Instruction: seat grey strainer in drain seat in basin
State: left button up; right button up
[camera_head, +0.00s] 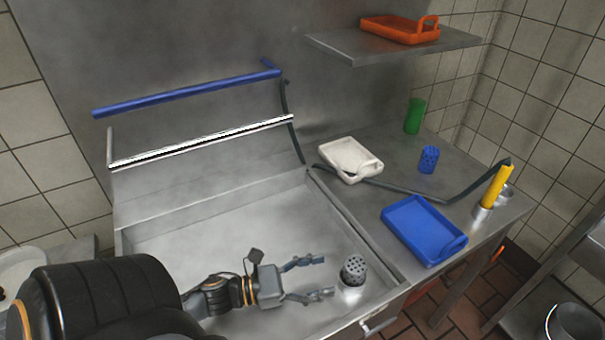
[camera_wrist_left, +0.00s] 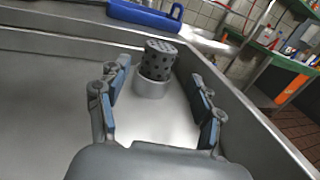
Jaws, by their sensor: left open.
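The grey strainer (camera_head: 353,268) is a small perforated cup in the basin's front right part. It stands upright in the round drain seat (camera_head: 349,293), its upper part showing above the seat's rim. In the left wrist view the strainer (camera_wrist_left: 158,59) stands in the pale ring of the seat (camera_wrist_left: 151,87). My left gripper (camera_head: 328,275) is open and empty, a little left of the strainer. In the wrist view its fingers (camera_wrist_left: 160,105) are spread to either side, short of the strainer and not touching it. My right gripper is not in view.
The metal basin (camera_head: 180,240) has free floor to the left and behind. On the counter to the right are a blue tray (camera_head: 415,228), a white tray (camera_head: 335,153), a blue perforated cup (camera_head: 429,158), a green cylinder (camera_head: 414,115) and a yellow-handled hose (camera_head: 497,184).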

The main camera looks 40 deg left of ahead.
pick_arm(q)
jog(key=v, duration=0.4)
jog(key=shift+b, duration=0.3)
jog(key=shift+r, duration=0.1)
